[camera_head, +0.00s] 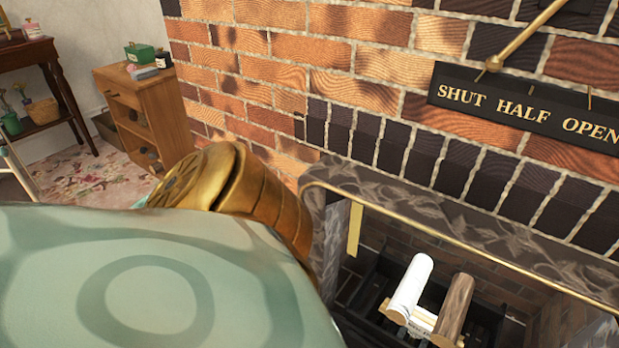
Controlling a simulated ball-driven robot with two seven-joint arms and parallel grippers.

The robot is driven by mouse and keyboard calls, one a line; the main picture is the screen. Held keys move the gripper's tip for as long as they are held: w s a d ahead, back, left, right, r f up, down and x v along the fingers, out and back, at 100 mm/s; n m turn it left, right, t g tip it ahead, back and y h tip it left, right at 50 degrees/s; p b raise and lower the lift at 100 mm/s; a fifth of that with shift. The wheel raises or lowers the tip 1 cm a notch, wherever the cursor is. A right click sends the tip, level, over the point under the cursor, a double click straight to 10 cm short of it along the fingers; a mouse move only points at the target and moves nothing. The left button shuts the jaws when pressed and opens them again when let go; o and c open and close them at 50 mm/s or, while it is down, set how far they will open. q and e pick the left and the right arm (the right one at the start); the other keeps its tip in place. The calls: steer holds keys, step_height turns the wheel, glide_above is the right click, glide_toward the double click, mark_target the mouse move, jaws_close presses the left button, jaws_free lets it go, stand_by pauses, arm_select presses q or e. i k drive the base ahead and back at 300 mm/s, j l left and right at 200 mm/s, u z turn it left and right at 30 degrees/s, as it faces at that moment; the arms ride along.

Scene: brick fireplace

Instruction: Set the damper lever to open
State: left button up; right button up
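The damper lever (530,33) is a brass rod on the brick wall at the upper right. It slants from the top edge down to the left and ends in a round knob (494,63). The knob is just above the black label plate (470,112), which reads SHUT, HALF, OPEN from left to right. The knob is above the gap between SHUT and HALF, well left of OPEN. Neither gripper shows; a large teal and gold part of mine fills the lower left, apart from the lever in the picture.
The fireplace opening below has a grey carved surround (400,195) with a brass edge. Inside are a white log (410,285) and a brown log (455,305). A wooden cabinet (150,110) and a dark side table (30,53) stand at the left.

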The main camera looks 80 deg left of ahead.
mark_target(494, 63)
steer(key=u, duration=1.3)
